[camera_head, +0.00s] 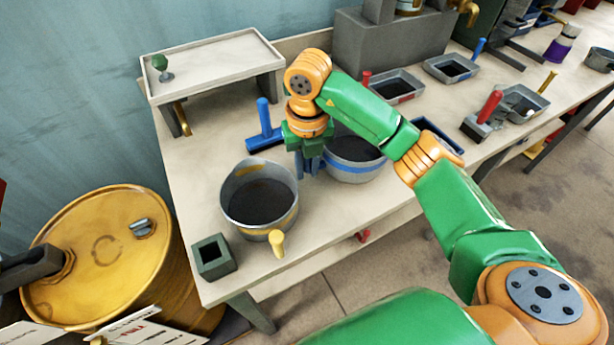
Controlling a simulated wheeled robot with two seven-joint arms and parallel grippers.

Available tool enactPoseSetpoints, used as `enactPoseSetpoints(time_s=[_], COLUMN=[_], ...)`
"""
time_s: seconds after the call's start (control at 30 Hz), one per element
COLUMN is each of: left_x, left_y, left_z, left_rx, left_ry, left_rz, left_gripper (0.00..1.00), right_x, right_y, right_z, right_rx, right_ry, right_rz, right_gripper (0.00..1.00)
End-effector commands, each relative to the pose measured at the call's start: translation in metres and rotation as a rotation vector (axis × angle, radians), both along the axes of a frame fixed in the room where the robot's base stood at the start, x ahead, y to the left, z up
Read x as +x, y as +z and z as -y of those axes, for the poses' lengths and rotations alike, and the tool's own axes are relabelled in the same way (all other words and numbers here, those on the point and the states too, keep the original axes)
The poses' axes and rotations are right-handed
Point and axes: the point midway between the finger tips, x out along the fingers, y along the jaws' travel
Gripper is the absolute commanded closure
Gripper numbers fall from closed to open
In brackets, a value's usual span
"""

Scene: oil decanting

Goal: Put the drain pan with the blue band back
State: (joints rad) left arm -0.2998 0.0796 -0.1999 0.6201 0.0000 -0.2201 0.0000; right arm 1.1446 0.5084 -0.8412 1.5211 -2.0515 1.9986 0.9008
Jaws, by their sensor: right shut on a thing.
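The drain pan with the blue band (352,168) is a grey round pan with dark contents, near the middle of the bench. It looks level; whether its base touches the bench top I cannot tell. My right gripper (308,165) points down at its left side and is shut on it, at the rim as far as I can see. My forearm hides part of the pan's back and right. A similar pan with a yellow band (242,222) and yellow handle stands just to the left, also with dark contents. My left gripper is not in view.
A blue-handled tool (264,132) stands behind the pans. A raised tray stand (215,62) is at the back left. A dark square holder (212,257) is at the front left corner. Small trays (397,87) lie to the right. A yellow drum (105,250) stands left of the bench.

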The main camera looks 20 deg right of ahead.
Motion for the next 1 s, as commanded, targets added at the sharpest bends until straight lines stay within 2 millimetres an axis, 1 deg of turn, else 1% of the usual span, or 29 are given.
enactPoseSetpoints(time_s=[0.03, 0.1, 0.2, 0.4, 0.53, 0.57, 0.6, 0.87, 0.97, 1.0], left_x=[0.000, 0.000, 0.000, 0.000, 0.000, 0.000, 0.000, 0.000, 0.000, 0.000], left_y=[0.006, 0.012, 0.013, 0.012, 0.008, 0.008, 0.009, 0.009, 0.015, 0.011], left_z=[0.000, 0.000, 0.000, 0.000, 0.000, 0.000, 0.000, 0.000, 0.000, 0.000], left_rx=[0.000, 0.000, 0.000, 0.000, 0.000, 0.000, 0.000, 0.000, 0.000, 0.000], left_ry=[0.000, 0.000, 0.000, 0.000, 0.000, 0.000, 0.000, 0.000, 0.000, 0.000], left_rz=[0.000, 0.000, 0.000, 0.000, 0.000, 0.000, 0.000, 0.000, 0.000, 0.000], left_gripper=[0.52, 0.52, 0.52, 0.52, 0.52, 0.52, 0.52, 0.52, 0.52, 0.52], right_x=[-0.001, -0.001, 0.000, 0.000, 0.000, 0.000, 0.000, 0.000, 0.000, 0.000], right_y=[-0.008, -0.019, -0.029, -0.030, -0.035, -0.035, -0.034, -0.034, -0.027, -0.025], right_z=[0.000, 0.000, 0.000, 0.000, 0.000, 0.000, 0.000, 0.000, 0.000, -0.001], right_rx=[-0.001, 0.000, -0.001, 0.000, 0.000, 0.000, 0.000, 0.001, 0.001, 0.002], right_ry=[-0.001, 0.000, 0.000, 0.000, 0.000, 0.000, 0.000, 0.000, 0.000, 0.000], right_rz=[-0.008, -0.006, -0.002, 0.000, 0.000, -0.001, -0.001, -0.001, -0.001, 0.002], right_gripper=[1.00, 1.00, 1.00, 1.00, 1.00, 0.76, 0.67, 0.67, 0.67, 0.67])
